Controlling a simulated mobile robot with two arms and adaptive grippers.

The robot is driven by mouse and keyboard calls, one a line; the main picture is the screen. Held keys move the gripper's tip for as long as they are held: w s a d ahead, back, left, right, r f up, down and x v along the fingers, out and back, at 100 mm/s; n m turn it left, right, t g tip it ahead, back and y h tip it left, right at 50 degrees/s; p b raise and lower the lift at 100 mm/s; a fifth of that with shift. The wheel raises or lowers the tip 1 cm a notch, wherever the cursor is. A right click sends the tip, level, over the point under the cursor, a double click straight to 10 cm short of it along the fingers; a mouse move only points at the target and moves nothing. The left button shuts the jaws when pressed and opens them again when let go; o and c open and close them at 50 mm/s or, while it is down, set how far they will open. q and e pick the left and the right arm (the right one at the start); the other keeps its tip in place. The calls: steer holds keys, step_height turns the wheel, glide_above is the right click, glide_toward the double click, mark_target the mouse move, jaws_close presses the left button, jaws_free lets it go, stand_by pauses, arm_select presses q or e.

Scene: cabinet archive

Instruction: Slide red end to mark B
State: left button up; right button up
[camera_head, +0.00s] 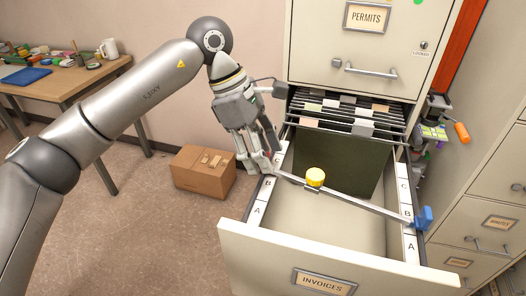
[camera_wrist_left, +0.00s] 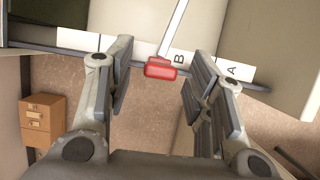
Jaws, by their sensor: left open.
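A metal bar (camera_head: 350,199) with a yellow knob (camera_head: 315,177) lies across the open drawer (camera_head: 335,262). Its blue end (camera_head: 424,218) is at the right rim, beside the B label. The label strip (camera_wrist_left: 208,64) there also shows A, right of B. My left gripper (camera_head: 266,165) is open, its fingers on either side of the red end with gaps, also seen in the left wrist view (camera_wrist_left: 165,92). My right gripper is not in view.
Hanging files (camera_head: 350,112) fill the drawer's back. The closed permits drawer (camera_head: 368,45) is above. A cardboard box (camera_head: 203,172) stands on the floor at left, a cluttered table (camera_head: 65,83) behind. Tools (camera_head: 440,130) hang at the cabinet's right side.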

arm_select(q)
steer(key=v, duration=1.1)
steer(key=shift+r, duration=0.3)
